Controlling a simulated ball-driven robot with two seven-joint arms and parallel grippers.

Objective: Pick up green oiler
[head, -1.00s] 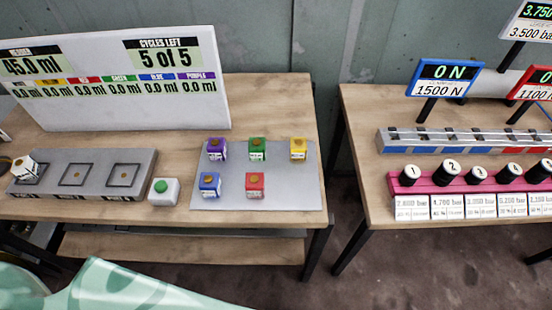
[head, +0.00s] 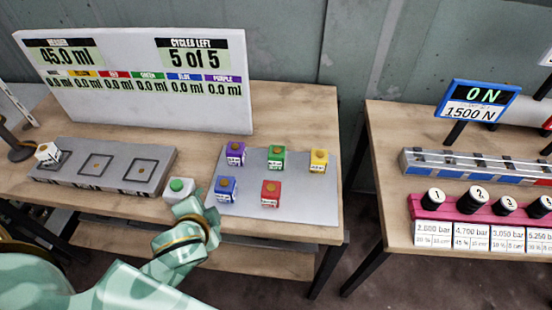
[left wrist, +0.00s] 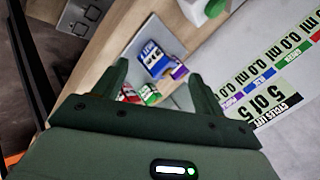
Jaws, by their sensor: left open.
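The green oiler (head: 276,157) is a small cube with a green top and brown cap. It stands on the grey plate (head: 308,222) between the purple oiler (head: 236,152) and the yellow oiler (head: 319,160). My left arm reaches in from the lower left, and its hand is left of the plate, near the blue oiler (head: 226,188). In the left wrist view my left gripper (left wrist: 162,85) is open and empty. Between its fingers show the green oiler (left wrist: 150,94), the red oiler (left wrist: 130,93) and the blue oiler (left wrist: 152,60). My right gripper is out of view.
The red oiler (head: 270,193) stands in front of the green one. A green button (head: 178,186) sits left of the plate. A grey tray (head: 110,175) holds a white-sided oiler (head: 47,153). A display board (head: 140,110) stands behind. A second table is at right.

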